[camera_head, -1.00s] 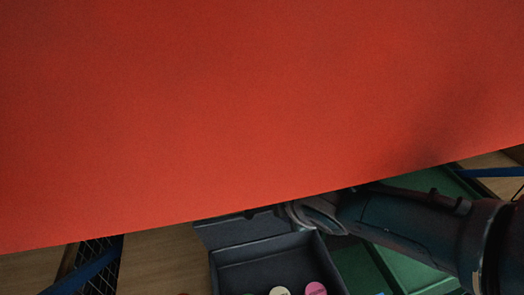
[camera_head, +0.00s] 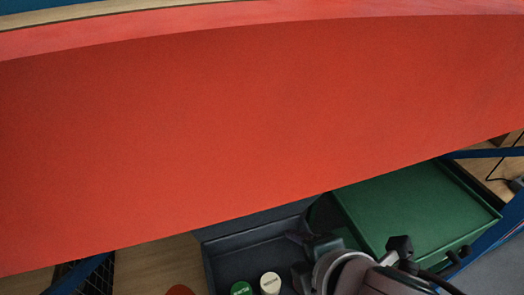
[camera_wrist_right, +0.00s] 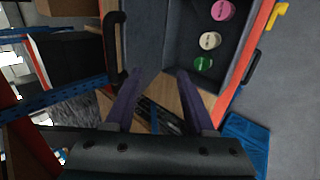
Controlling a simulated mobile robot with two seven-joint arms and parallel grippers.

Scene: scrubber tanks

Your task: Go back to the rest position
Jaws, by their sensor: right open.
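My right gripper (camera_head: 300,256) is at the lower middle of the head view, over the right part of a dark grey tray (camera_head: 240,240). In the right wrist view, its two purple fingers stand apart with nothing held between them, and my gripper (camera_wrist_right: 158,82) points toward the tray's near wall (camera_wrist_right: 180,35). My left gripper is not in view.
A large red panel (camera_head: 250,120) hides most of the head view. The tray holds a green cap (camera_head: 241,288), a cream cap (camera_head: 270,283) and a pink cap (camera_wrist_right: 222,10). A green lidded box (camera_head: 420,215) lies to the right. A blue crate (camera_wrist_right: 245,140) is on the floor.

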